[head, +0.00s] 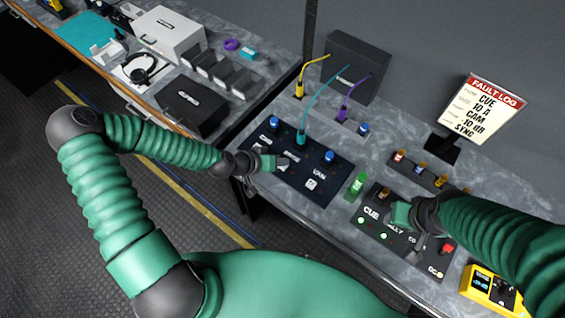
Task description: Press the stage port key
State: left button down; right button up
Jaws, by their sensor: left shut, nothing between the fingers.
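The dark port panel (335,165) lies on the grey counter, with a row of white labels; the one at right reads VAN, and the middle one, small and hard to read, seems to be STAGE (291,156). A pale square key (311,184) shows below VAN. My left gripper (277,162) is shut and empty, over the panel's left part just below the middle label. It hides part of the key there, and I cannot tell whether it touches it. My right gripper (401,214) is over the CUE panel (372,228); its fingers are too unclear to judge.
Cables run from a black box (345,68) to sockets; a teal one enters the panel near the middle label. A fault log sign (484,107) stands behind, and a yellow device (490,288) sits at right.

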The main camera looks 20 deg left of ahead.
pick_arm(q)
jog(key=shift+r, duration=0.1)
notch_tip(320, 180, up, 6)
jog(key=p, duration=0.5)
jog(key=shift+r+p, duration=0.15)
jog(key=shift+p, duration=0.15)
dwell(1.8)
